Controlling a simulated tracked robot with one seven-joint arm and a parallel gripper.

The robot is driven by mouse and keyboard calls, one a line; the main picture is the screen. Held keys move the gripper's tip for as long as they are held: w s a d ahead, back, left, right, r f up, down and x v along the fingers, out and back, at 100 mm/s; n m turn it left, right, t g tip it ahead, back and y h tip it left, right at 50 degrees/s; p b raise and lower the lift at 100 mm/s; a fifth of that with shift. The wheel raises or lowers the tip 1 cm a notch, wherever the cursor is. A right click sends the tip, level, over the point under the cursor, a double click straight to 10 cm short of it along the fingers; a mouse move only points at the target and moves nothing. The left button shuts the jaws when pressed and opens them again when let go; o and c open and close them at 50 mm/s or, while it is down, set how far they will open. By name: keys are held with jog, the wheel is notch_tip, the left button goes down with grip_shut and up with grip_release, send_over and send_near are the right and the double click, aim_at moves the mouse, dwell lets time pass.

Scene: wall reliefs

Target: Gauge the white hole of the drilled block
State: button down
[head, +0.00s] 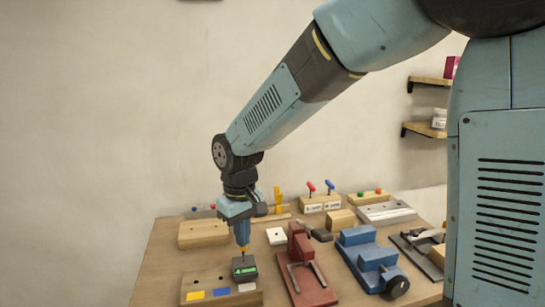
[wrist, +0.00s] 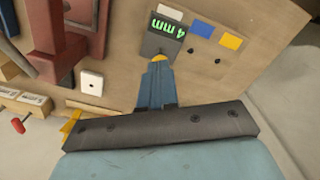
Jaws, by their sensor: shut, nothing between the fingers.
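The drilled block (head: 208,280) is a wooden block at the front of the bench, with blue, yellow and white patches on its face. In the wrist view the drilled block (wrist: 205,52) shows two dark holes by the blue and yellow patches. My gripper (head: 243,248) points down over the white-patch end, its blue fingers together and a yellow tip at their end. My gripper also shows in the wrist view (wrist: 158,60). A dark readout (head: 244,267) with green characters sits just under the tip; in the wrist view the readout (wrist: 160,42) says "4 mm". The white hole is hidden there.
A red vise-like fixture (head: 305,270) stands right of the block, and a blue fixture (head: 368,258) beyond it. A white plate with a hole (head: 276,236) and a wooden block (head: 203,234) lie behind. Small levers (head: 320,188) stand at the back.

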jog(key=shift+f, duration=1.1)
dwell(0.4)
jog(key=shift+r, duration=3.55)
